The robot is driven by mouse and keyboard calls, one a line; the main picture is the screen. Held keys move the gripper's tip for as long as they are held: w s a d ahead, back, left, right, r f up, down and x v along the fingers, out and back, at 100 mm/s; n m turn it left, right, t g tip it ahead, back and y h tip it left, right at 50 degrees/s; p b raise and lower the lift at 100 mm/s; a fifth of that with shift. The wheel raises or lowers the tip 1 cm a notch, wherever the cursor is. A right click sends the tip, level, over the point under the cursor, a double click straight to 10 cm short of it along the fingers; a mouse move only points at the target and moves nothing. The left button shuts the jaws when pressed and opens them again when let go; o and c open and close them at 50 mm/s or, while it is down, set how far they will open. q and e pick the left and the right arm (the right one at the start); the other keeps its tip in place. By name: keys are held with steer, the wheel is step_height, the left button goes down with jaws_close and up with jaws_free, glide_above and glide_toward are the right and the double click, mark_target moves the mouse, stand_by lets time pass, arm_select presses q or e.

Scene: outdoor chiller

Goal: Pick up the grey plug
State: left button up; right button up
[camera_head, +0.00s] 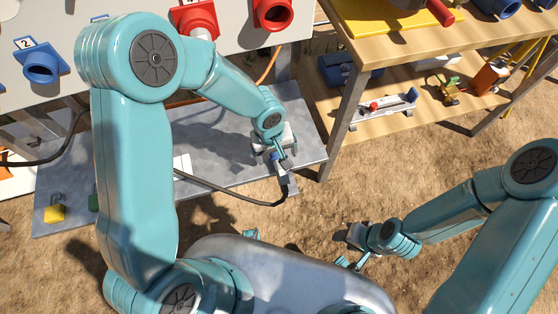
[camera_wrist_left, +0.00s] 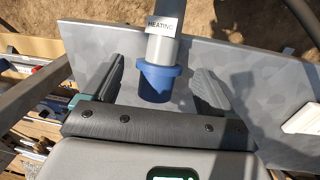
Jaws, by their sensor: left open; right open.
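The grey plug shows in the left wrist view (camera_wrist_left: 163,50) with a blue collar and a label reading "HEATING". In the head view the plug (camera_head: 281,172) is small and partly hidden by my left gripper (camera_head: 277,155), with a dark cable running from its near end. The left gripper is open, with a finger on each side of the blue collar. Gaps show between the collar and both fingers. My right gripper (camera_head: 350,254) is open and empty above the sandy ground, away from the plug.
The plug is over a grey metal shelf (camera_head: 225,180), where a yellow padlock (camera_head: 54,213) lies. Behind is a panel with a blue socket (camera_head: 40,70) and red sockets (camera_head: 272,12). A wooden workbench (camera_head: 385,50) with a lower shelf stands at right. The sandy ground between is clear.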

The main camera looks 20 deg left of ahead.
arm_select(q)
steer(key=shift+w+d+f, duration=0.1)
steer(key=shift+d+f, duration=0.05)
steer(key=shift+f, duration=0.65)
steer(key=shift+r, duration=0.1)
steer(key=c, duration=1.2)
steer(key=shift+c, duration=0.2)
